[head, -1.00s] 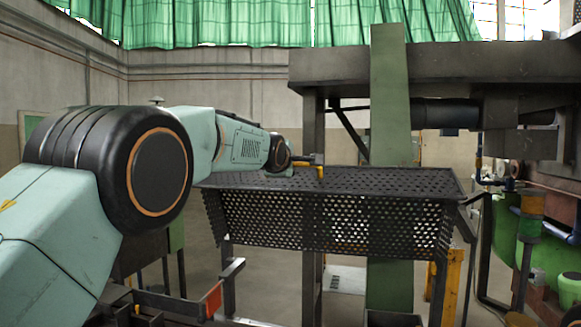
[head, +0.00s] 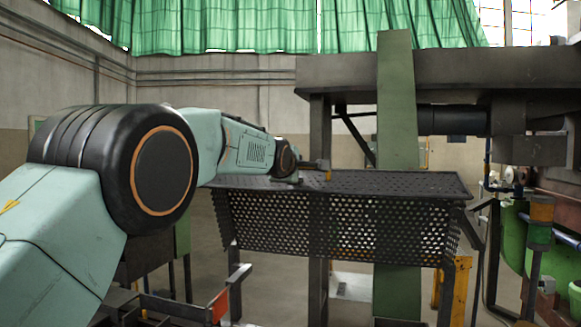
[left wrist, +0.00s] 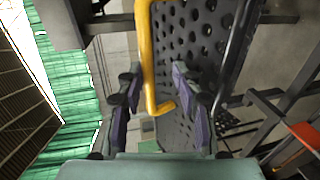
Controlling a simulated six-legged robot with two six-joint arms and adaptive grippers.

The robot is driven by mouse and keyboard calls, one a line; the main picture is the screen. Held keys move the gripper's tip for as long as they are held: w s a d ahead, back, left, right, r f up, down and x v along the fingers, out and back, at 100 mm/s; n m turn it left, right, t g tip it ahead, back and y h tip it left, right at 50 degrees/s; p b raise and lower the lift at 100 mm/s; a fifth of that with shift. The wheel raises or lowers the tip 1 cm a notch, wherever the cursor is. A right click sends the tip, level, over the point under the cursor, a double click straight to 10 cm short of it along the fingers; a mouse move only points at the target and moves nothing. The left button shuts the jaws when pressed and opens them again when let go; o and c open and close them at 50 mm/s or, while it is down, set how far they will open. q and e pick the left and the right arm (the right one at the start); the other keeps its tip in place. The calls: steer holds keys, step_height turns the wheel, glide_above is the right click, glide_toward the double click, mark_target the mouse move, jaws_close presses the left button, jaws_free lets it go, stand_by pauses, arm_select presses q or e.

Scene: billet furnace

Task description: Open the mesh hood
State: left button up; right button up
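The mesh hood (head: 380,225) is a dark perforated metal cover with a flat top and a sloping front. It is in the middle of the head view and looks closed. In the left wrist view, its perforated sheet (left wrist: 195,32) shows beyond the fingers. A yellow bent handle (left wrist: 148,55) runs down between the fingers; only a small yellow bit shows in the head view. My left gripper (left wrist: 156,78) is open, its fingers on either side of the handle, with a gap on the right side. In the head view, my left gripper (head: 316,168) is at the hood's far edge.
Furnace machinery with a green body and pipes (head: 540,235) is at the right. A red-ended bar (head: 218,305) is low at the front left. The floor shows beneath the hood.

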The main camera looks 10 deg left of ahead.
arm_select(q)
steer(key=v, duration=1.1)
steer(key=shift+s+r, duration=0.2)
steer(key=shift+s, duration=0.1)
steer(key=shift+w+f, duration=0.1)
steer(key=shift+w, duration=0.05)
